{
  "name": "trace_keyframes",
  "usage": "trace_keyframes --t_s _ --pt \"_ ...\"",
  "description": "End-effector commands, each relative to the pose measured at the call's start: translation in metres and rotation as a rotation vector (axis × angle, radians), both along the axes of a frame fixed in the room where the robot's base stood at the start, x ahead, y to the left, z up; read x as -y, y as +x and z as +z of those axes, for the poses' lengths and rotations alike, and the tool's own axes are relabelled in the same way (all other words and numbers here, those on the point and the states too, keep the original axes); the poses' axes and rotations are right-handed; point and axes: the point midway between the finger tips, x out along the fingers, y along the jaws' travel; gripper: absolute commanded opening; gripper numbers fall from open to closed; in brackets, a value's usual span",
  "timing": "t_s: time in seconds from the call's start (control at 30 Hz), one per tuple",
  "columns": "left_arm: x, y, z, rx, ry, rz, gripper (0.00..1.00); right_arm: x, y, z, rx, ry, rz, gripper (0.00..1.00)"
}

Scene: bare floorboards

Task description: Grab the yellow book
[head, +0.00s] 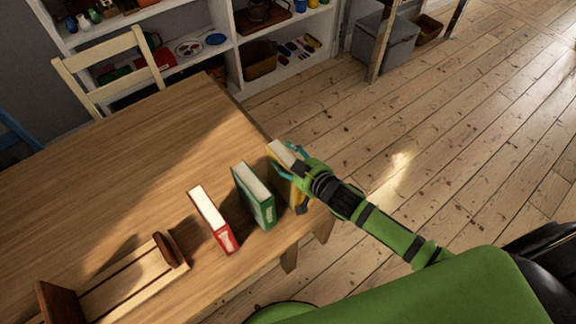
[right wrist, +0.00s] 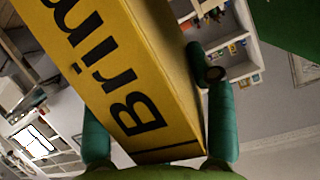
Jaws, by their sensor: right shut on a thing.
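The yellow book (head: 282,158) stands at the table's right edge in the head view, partly hidden by my right gripper (head: 290,172). In the right wrist view the yellow book (right wrist: 135,75) fills the space between the two teal fingers of my right gripper (right wrist: 160,135), and black letters show on its yellow face. My right gripper is shut on the yellow book. Whether the book touches the table is hard to tell. My left gripper is not in view.
A green book (head: 255,195) and a red book (head: 212,220) stand left of the yellow one on the wooden table (head: 130,150). A wooden book rack (head: 115,285) lies at the lower left. A chair (head: 110,65) and white shelves (head: 225,60) are behind. Floor at right is clear.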

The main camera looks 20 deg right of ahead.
Motion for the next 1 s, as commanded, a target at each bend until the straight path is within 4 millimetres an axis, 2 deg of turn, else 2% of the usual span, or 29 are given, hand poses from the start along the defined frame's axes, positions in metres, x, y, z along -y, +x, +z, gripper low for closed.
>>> trace_keyframes --t_s 0.23,0.4,0.47,0.73,1.0 --pt "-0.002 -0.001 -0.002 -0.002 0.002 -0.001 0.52 0.000 0.001 0.017 0.008 0.001 0.002 0.00" --pt "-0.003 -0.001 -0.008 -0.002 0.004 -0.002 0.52 0.000 0.001 0.046 0.013 0.000 0.004 0.00" --pt "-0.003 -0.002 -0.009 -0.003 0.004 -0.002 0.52 0.009 -0.012 0.048 0.005 -0.001 0.002 0.00" --pt "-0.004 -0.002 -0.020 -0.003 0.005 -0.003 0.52 0.042 -0.060 0.082 0.003 -0.003 0.005 0.00" --pt "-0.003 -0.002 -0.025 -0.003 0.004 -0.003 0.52 0.063 -0.087 0.104 0.003 -0.001 0.001 0.00"
